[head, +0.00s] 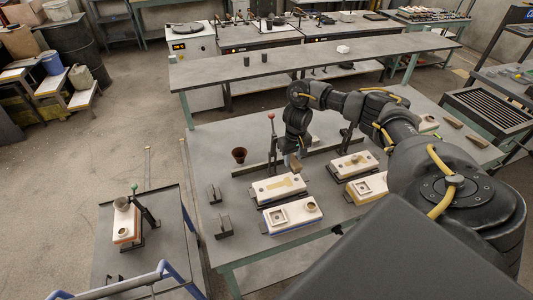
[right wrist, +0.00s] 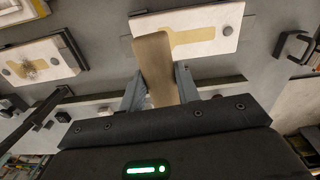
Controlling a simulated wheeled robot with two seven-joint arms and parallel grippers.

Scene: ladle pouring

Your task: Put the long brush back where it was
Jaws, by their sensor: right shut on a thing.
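My right gripper (head: 294,160) is shut on a tan, flat, long piece that looks like the long brush (right wrist: 153,58). In the right wrist view the piece stands out between the two grey fingers (right wrist: 160,90), and its far end overlaps a white mould block with a yellow hollow (right wrist: 205,38). In the head view the gripper is above the far edge of that same block (head: 266,194); the held piece shows there only as a small brown patch. Whether it touches the block I cannot tell. My left gripper is not in view.
Another white block (head: 340,165) and two front blocks (head: 270,222) (head: 362,194) stand nearby. Brown bars (head: 451,122) (head: 476,140) lie at the table's right.

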